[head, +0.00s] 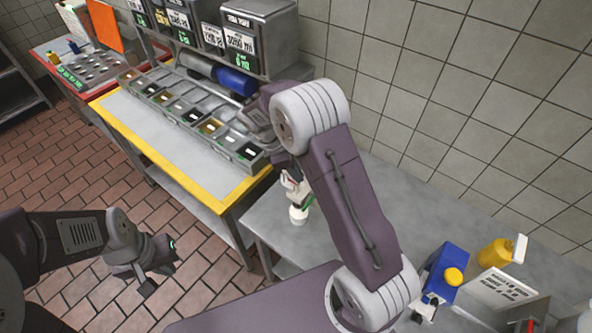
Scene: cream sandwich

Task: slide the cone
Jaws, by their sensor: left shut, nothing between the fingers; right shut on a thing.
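My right arm reaches over the grey metal table (350,192) and bends down at its far left part. My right gripper (296,190) is shut on a small pale object (298,213) with a rounded white lower end, at or just above the table top. I take it for the cone, but it is small and partly hidden by the fingers and arm. A bit of green shows beside it. My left gripper (160,279) is shut and empty, over the tiled floor at lower left, away from the tables.
A yellow-edged prep table (172,149) with a row of food bins (192,117) stands to the left. At right are a blue box (446,268), a yellow bottle (495,253) and a printed white card (498,288). The tiled wall (440,80) bounds the back.

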